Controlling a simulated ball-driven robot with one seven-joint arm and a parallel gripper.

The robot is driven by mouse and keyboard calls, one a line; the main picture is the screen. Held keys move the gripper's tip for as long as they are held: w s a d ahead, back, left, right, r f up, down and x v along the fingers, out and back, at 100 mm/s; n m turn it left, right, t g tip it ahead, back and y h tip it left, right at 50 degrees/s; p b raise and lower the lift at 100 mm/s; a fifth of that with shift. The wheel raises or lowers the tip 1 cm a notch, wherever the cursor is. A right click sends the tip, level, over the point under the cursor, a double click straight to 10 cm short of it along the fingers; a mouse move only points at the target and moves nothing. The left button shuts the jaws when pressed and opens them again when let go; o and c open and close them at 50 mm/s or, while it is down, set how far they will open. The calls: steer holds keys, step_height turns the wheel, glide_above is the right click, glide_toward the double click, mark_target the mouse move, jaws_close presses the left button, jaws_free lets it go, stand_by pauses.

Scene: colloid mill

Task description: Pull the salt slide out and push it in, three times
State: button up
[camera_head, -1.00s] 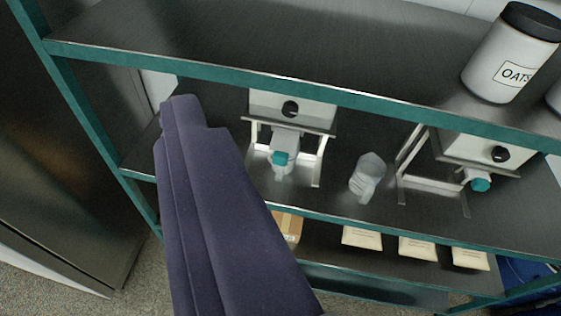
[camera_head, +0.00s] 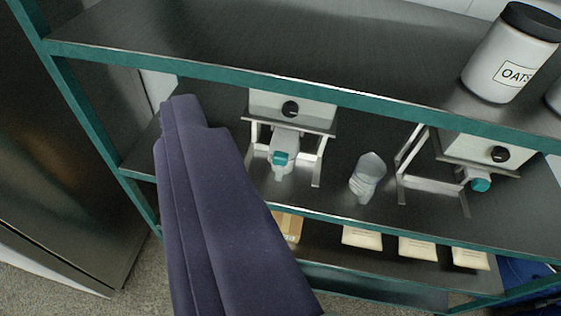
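No salt label is readable, so I cannot tell which is the salt slide. A dark purple form, my gripper or arm (camera_head: 190,112), reaches up from the bottom, its end left of the left dispenser. It appears apart from the teal tip. I cannot make out separate fingers or anything held.
A clear container (camera_head: 367,178) stands between the dispensers on the middle shelf. An oats jar (camera_head: 512,52) stands on the upper shelf. Several pale packs (camera_head: 361,237) and a brown box (camera_head: 288,225) sit on the lower shelf. Teal shelf edges (camera_head: 200,69) and an upright (camera_head: 85,118) bound the space.

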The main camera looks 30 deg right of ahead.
mark_target(281, 163)
stand_by(0.3)
steer(key=shift+c, duration=0.6)
steer(key=w+d+f+m+h+p, duration=0.1)
steer(key=w+d+f+m+h, duration=0.1)
steer(key=w+d+f+m, duration=0.65)
steer(key=w+d+f+m+h+p, duration=0.1)
steer(key=w+d+f+m, duration=0.3)
steer(key=w+f, duration=0.85)
steer(key=d+f+m+t, duration=0.1)
steer(key=d+f+m, duration=0.3)
steer(key=f, duration=0.5)
steer(key=d+f+m+t, duration=0.1)
steer(key=d+f+m, duration=0.25)
steer(key=f, duration=0.65)
steer(key=shift+h, duration=0.4)
steer(key=x, duration=0.6)
steer(key=shift+w+r, duration=0.2)
steer(key=shift+r, duration=0.1)
jaws_close()
